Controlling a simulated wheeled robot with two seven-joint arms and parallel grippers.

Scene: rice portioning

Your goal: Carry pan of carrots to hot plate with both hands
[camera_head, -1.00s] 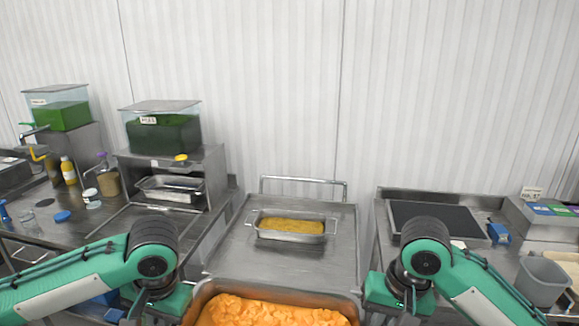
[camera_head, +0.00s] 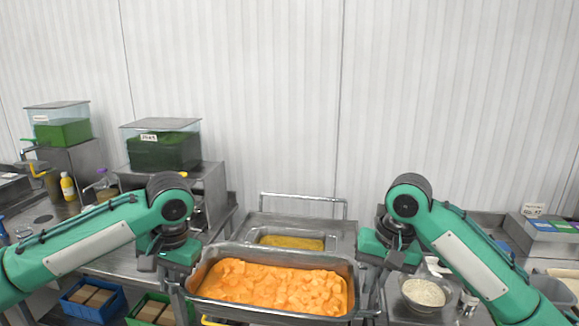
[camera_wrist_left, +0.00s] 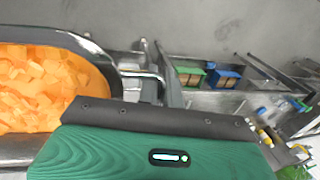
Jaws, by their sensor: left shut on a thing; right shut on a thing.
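The metal pan (camera_head: 352,272) full of orange carrot pieces (camera_head: 270,287) is held up in front of me, roughly level, between my two grippers. My left gripper (camera_head: 178,284) is shut on the pan's left handle. My right gripper (camera_head: 371,284) is shut on its right side, where the handle is mostly hidden. In the left wrist view the pan's dark rim (camera_wrist_left: 85,48) and wire handle (camera_wrist_left: 140,74) show close to my left gripper. A dark flat plate on the right counter, perhaps the hot plate, is now mostly hidden behind my right arm.
A smaller tray of yellow food (camera_head: 291,242) sits on the metal cart (camera_head: 240,226) behind the pan. A bowl of pale grains (camera_head: 423,292) stands at right. Blue (camera_head: 92,298) and green (camera_head: 150,310) crates lie low at left. Green-filled containers (camera_head: 163,148) stand at back left.

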